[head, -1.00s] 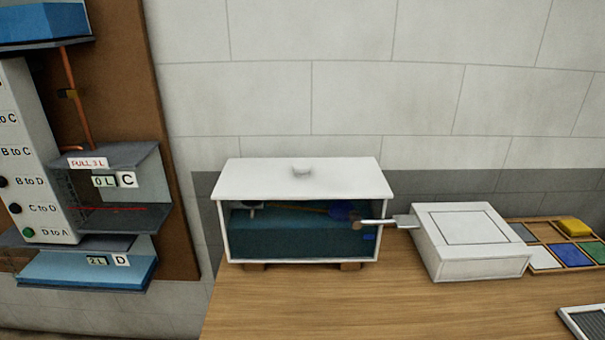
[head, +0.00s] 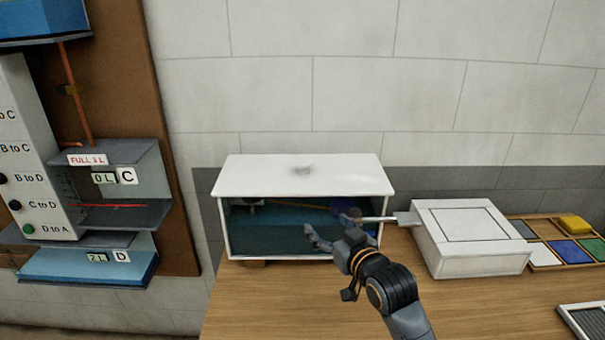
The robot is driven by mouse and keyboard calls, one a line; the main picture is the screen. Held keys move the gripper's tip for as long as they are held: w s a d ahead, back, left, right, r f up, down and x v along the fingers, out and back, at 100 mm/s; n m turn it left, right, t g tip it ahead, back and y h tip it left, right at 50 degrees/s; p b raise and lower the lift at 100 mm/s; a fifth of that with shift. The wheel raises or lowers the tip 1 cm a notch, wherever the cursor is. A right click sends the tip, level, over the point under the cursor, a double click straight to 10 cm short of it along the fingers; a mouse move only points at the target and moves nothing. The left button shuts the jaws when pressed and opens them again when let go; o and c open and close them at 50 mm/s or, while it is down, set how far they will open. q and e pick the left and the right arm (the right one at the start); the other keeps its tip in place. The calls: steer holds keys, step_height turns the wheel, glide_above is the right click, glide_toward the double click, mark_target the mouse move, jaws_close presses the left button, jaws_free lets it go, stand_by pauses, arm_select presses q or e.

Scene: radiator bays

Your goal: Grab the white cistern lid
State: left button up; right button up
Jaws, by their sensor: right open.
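The white cistern lid (head: 255,178) lies flat on top of the cistern (head: 226,235), a box with a clear front and dark teal water inside. My right gripper (head: 328,232) is open and empty in front of the cistern's clear front, below the lid and apart from the knob. It hides part of the cistern's lower right front. My left gripper is not in view.
A white box (head: 470,262) stands right of the cistern, joined to it by a short pipe (head: 385,219). A wooden tray (head: 545,232) with coloured tiles lies further right, and a grey grille (head: 585,322) at front right. A board with labelled tanks (head: 120,185) is on the left wall.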

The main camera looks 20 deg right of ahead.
steer(key=t, duration=0.2)
glide_toward(306, 166)
steer(key=w, duration=0.1)
steer(key=w+p, duration=0.1)
steer(key=w+a+f, duration=0.1)
steer(key=w, duration=0.1)
steer(key=shift+w, duration=0.1)
steer(key=w+p, duration=0.1)
steer(key=w, duration=0.1)
steer(key=w+r+p, duration=0.1)
steer(key=w, duration=0.2)
steer(key=shift+w, duration=0.35)
steer(key=c, duration=1.3)
steer(key=shift+r, duration=0.1)
jaws_close()
